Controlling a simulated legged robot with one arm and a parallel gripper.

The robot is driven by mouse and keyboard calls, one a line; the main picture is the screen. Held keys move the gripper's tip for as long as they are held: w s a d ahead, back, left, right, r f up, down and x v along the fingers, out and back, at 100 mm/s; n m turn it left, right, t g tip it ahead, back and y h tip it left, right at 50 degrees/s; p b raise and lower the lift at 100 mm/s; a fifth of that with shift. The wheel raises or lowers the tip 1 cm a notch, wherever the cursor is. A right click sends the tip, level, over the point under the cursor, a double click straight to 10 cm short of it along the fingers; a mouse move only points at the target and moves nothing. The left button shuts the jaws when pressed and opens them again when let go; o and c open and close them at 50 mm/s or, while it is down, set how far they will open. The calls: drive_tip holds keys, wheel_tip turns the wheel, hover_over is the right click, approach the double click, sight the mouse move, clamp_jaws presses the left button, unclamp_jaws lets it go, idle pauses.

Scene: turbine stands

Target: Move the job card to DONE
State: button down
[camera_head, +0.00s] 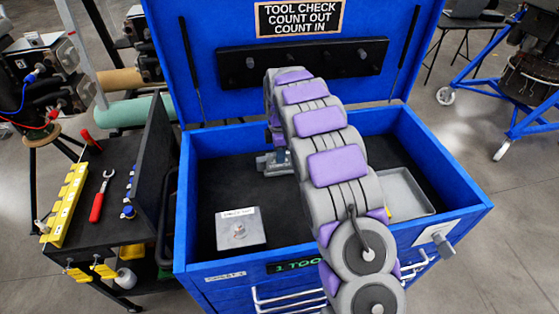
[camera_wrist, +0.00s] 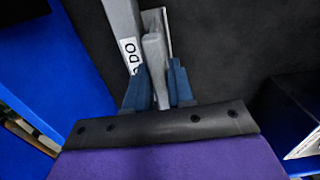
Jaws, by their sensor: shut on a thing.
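In the wrist view my gripper (camera_wrist: 157,70) has its two blue fingers closed on an upright grey tab. A thin pale card edge (camera_wrist: 167,32) shows beside the tab; this looks like the job card, seen nearly edge-on. A grey bar (camera_wrist: 122,25) just left of it carries a white label (camera_wrist: 130,56) reading "DO", the rest hidden. I cannot tell whether card and bar touch. In the head view my gripper (camera_head: 272,161) is low inside the blue chest, partly behind my arm, and the card is not clear there.
The open blue chest (camera_head: 460,185) holds a labelled grey plate (camera_head: 240,232) at left and a shallow grey tray (camera_head: 405,180) at right. Its raised lid (camera_head: 190,60) stands behind the arm. A dark side cart (camera_head: 85,235) with tools stands at left.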

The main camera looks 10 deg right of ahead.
drive_tip(key=shift+r+p, duration=0.4)
drive_tip(key=shift+r, duration=0.25)
idle(0.3)
drive_tip(key=shift+r+p, duration=0.45)
drive_tip(key=shift+r, duration=0.4)
